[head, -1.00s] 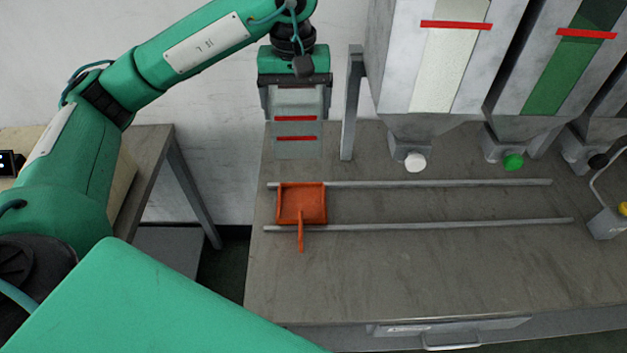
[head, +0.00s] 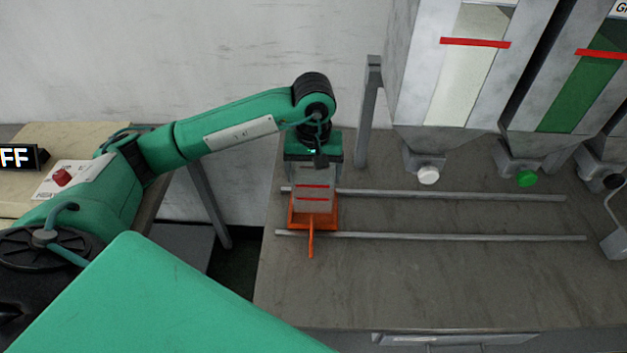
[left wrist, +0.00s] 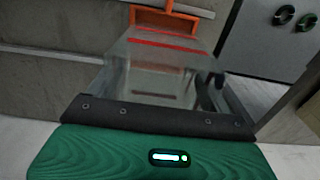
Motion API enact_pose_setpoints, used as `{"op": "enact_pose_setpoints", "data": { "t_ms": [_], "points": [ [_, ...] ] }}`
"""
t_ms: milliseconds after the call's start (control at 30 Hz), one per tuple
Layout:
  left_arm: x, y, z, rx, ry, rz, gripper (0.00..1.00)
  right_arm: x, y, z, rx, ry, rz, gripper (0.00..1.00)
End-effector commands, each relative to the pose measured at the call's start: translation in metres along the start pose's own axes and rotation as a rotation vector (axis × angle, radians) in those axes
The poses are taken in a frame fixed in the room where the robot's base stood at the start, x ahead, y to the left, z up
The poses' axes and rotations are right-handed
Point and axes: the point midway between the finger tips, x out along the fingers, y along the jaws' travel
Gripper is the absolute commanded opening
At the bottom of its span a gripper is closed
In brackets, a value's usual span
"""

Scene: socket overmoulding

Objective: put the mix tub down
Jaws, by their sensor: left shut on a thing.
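The mix tub (head: 313,199) is a clear, see-through tub with two red lines on its side. My left gripper (head: 313,172) is shut on it from above and holds it upright. The tub is at the orange carriage (head: 311,224), which has a handle pointing to the front, at the left end of two rails. In the left wrist view the tub (left wrist: 165,65) fills the middle, with the orange carriage (left wrist: 165,17) just beyond it. I cannot tell whether the tub's base touches the carriage. My right gripper is not in view.
Two grey rails (head: 450,237) run right across the bench (head: 420,285). Hoppers stand at the back right, with a white knob (head: 428,176) and a green knob (head: 527,178) below them. A metal post (head: 368,110) stands close right of my gripper. The bench front is clear.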

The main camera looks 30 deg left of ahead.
Motion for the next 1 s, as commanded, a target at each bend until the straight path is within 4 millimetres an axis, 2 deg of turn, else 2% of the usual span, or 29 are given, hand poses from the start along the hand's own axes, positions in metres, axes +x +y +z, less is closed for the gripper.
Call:
{"op": "enact_pose_setpoints", "data": {
  "t_ms": [333, 767, 800, 833, 867, 1000],
  "points": [
    [0.038, 0.000, 0.001, 0.000, -0.003, -0.001, 0.60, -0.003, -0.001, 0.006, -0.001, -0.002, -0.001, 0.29],
    [0.043, 0.000, 0.000, 0.000, 0.000, 0.000, 0.60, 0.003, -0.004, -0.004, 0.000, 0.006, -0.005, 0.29],
    [0.042, 0.000, 0.000, 0.000, 0.000, 0.000, 0.91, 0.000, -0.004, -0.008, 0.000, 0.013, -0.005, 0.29],
    [0.042, 0.000, 0.000, 0.000, 0.000, 0.000, 0.97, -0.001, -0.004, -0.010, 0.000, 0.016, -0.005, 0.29],
    [0.042, 0.000, 0.000, 0.000, 0.000, -0.001, 1.00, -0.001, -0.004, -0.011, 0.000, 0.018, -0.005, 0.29],
    [0.042, 0.000, 0.000, 0.000, 0.000, -0.001, 1.00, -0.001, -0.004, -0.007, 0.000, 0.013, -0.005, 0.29]
  ]
}}
